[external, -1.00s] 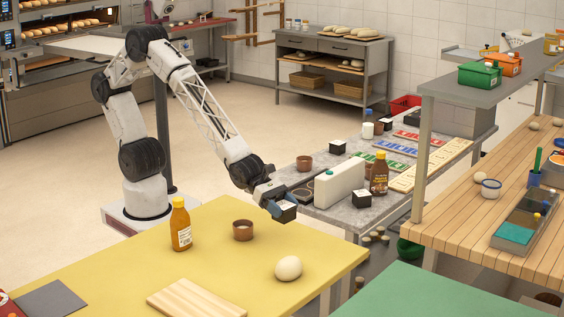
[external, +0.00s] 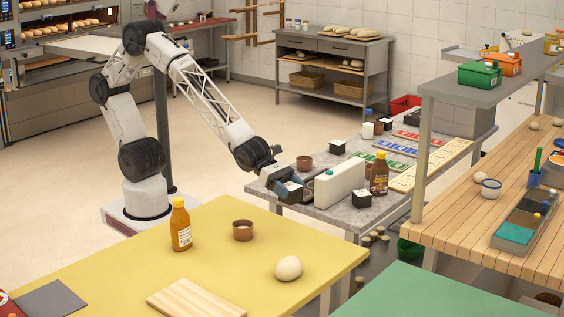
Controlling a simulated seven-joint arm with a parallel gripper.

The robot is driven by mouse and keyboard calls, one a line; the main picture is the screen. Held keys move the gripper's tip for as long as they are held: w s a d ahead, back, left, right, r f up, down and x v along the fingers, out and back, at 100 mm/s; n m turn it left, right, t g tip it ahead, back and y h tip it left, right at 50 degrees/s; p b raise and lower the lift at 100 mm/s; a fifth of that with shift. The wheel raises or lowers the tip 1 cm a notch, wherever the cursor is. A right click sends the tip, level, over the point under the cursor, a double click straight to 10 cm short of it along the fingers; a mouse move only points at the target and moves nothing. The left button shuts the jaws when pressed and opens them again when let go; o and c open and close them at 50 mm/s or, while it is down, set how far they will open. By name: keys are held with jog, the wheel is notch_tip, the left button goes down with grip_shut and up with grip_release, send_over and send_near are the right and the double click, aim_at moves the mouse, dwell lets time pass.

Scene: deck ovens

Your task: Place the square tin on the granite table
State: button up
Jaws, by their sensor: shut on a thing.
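My gripper (external: 288,185) is shut on a small black square tin with a white top (external: 293,189). The tin is at the front left end of the granite table (external: 338,214), beside the white jug. I cannot tell whether its base touches the stone or hangs just above it. The gripper's fingers hide part of the tin. Two similar black tins with white tops stand on the granite table, one at the front (external: 362,199) and one farther back (external: 337,147).
A white jug (external: 340,183) stands close to the right of my gripper, with a brown bottle (external: 379,174) beyond it. A brown cup (external: 305,162) is behind. The yellow table (external: 225,275) in front holds a sauce bottle (external: 180,225) and a pale ball (external: 288,268).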

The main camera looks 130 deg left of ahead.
jog(key=s+a+n+y, duration=0.1)
jog(key=s+a+y, duration=0.1)
jog(key=a, duration=1)
jog(key=s+a+n+y, duration=0.2)
jog(key=s+a, duration=0.2)
jog(key=a, duration=0.9)
jog(key=s+a+n+g+y, duration=0.1)
jog(key=s+a, duration=0.2)
jog(key=a, duration=0.9)
jog(key=shift+s+a+r+n+y, duration=0.15)
jog(key=shift+s+a+n+y, duration=0.15)
jog(key=shift+n+y, duration=0.1)
jog(key=s+a+n+g+y, duration=0.3)
jog(key=s+a+n+y, duration=0.15)
jog(key=s+a, duration=2.15)
jog(key=shift+w+a+f, duration=0.1)
jog(key=shift+w+f, duration=0.05)
jog(key=shift+f, duration=0.7)
jog(key=shift+w+a+f, duration=0.1)
jog(key=shift+w+f, duration=0.1)
jog(key=shift+f, duration=0.7)
jog(key=shift+w+a+f, duration=0.1)
jog(key=shift+w+f, duration=0.05)
jog(key=shift+f, duration=0.7)
jog(key=shift+f, duration=0.15)
jog(key=shift+f, duration=3)
jog(key=shift+f, duration=1.9)
